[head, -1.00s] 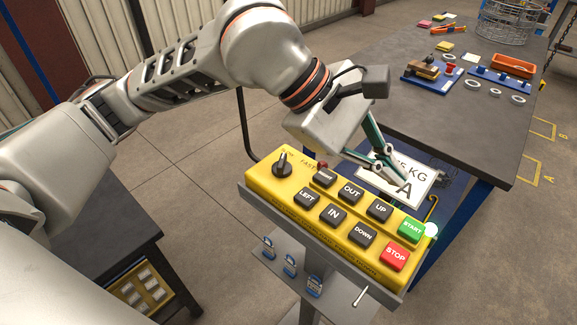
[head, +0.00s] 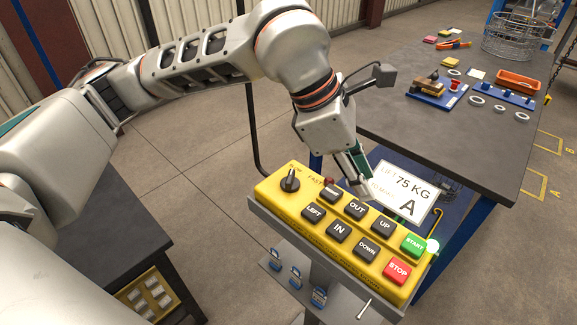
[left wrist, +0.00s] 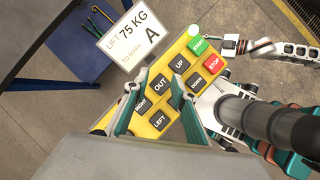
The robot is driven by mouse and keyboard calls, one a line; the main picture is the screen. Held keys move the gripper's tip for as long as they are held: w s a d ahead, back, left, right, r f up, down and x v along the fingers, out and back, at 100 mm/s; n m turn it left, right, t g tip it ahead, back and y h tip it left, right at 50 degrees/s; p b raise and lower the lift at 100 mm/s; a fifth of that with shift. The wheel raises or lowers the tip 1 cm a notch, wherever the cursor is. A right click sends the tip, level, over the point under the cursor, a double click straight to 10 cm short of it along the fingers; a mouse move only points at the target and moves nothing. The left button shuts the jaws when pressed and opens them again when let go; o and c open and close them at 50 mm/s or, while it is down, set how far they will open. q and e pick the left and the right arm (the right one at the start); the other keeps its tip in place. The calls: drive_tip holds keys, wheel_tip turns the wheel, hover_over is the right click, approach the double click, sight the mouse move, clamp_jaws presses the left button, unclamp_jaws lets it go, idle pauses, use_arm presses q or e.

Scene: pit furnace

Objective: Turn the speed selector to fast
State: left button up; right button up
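The yellow control box (head: 270,192) has a black speed selector knob (head: 289,182) at its left end. The FAST label (head: 314,181) is printed to the right of the knob. The knob's exact pointing is too small to tell. My left gripper (head: 362,190) hangs over the back edge of the box, beyond the OUT button and apart from the knob. In the left wrist view its fingers (left wrist: 157,128) are spread and empty, with buttons showing between them. The knob is hidden there. At that view's upper right is what looks like my right arm; its finger state is unclear.
Push buttons, including green START (head: 413,244) and red STOP (head: 397,271), cover the box. A 75 KG sign (head: 408,190) stands behind it. A dark table (head: 440,130) with tools is at the back right.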

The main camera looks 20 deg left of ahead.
use_arm(q)
drive_tip(key=w+a+r+n+g+y+p, duration=0.1)
drive_tip(key=w+a+n+y+p, duration=0.15)
drive_tip(key=a+n, duration=0.65)
drive_tip(key=r+n+g+y+p, duration=0.1)
drive_tip(key=n+y+p, duration=0.15)
drive_tip(key=n, duration=0.55)
hover_over(290, 176)
drive_tip(key=b, duration=0.1)
drive_tip(key=shift+w+d+r, duration=0.1)
drive_tip(key=shift+d, duration=0.05)
drive_tip(key=shift+n, duration=0.3)
drive_tip(key=shift+a+f, duration=0.2)
drive_tip(key=shift+f, duration=0.3)
wheel_tip(290, 176, down, 6)
drive_tip(key=shift+r, duration=0.15)
drive_tip(key=shift+f, duration=0.6)
use_arm(e)
drive_tip(key=r, duration=0.1)
drive_tip(key=s+r, duration=0.1)
drive_tip(key=r, duration=0.1)
drive_tip(key=shift+s+a+r, duration=0.15)
drive_tip(key=shift+a+r, duration=0.1)
drive_tip(key=shift+a, duration=0.15)
